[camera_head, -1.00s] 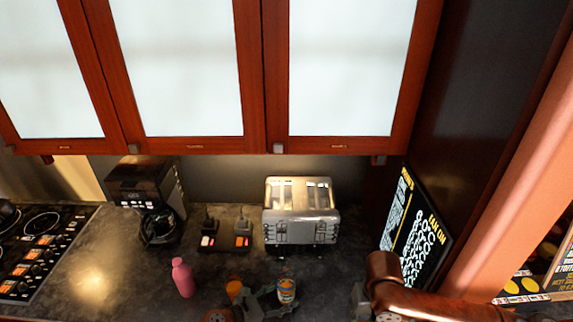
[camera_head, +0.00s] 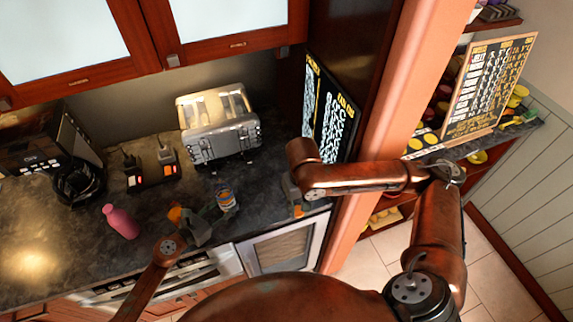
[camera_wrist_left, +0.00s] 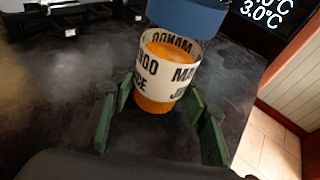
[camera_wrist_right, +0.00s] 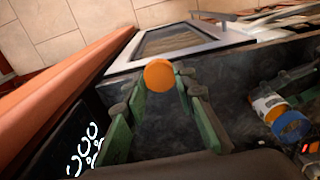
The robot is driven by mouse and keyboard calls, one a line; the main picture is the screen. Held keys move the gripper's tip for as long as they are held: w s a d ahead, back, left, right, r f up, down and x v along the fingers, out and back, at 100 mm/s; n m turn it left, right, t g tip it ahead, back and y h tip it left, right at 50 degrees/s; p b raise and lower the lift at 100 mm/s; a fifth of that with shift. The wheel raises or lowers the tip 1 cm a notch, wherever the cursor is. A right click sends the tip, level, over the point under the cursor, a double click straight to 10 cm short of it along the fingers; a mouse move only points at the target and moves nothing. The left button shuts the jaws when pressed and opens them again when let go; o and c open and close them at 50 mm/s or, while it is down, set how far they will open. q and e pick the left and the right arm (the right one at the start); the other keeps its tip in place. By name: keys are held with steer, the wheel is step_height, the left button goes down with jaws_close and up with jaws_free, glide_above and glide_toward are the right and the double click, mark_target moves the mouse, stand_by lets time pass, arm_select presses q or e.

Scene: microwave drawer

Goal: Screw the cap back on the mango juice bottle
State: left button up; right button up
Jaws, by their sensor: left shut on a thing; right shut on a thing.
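The mango juice bottle (camera_wrist_left: 166,74) fills the middle of the left wrist view, with a white lettered label, orange contents and a blue part (camera_wrist_left: 187,17) at its far end. My left gripper (camera_wrist_left: 160,98) is shut around the bottle's lower part. In the head view the bottle (camera_head: 226,200) stands upright on the counter in front of the toaster. My right gripper (camera_wrist_right: 160,84) is shut on a small round orange cap (camera_wrist_right: 158,74) at its fingertips. It is apart from the bottle, to its right in the head view. The bottle's grasped sides are partly hidden by the fingers.
A silver toaster (camera_head: 217,125) stands behind the bottle. A pink bottle (camera_head: 121,221) and an orange object (camera_head: 176,215) are left of it. A black menu board (camera_head: 331,108) leans behind my right gripper. Dark counter (camera_head: 262,190) is clear between the grippers.

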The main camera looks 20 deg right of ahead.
steer(key=s+a+f+n, duration=0.35)
steer(key=s+a, duration=0.25)
steer(key=a, duration=0.5)
steer(key=s+a+f+n, duration=0.3)
steer(key=s+a+f, duration=0.2)
steer(key=a, duration=0.5)
steer(key=w+a+r, duration=1.1)
steer(key=w+r, duration=0.2)
steer(key=w, duration=0.2)
step_height(320, 180, up, 7)
steer(key=n, duration=0.1)
glide_above(218, 178)
steer(key=shift+r, duration=0.1)
steer(key=shift+f, duration=1.9)
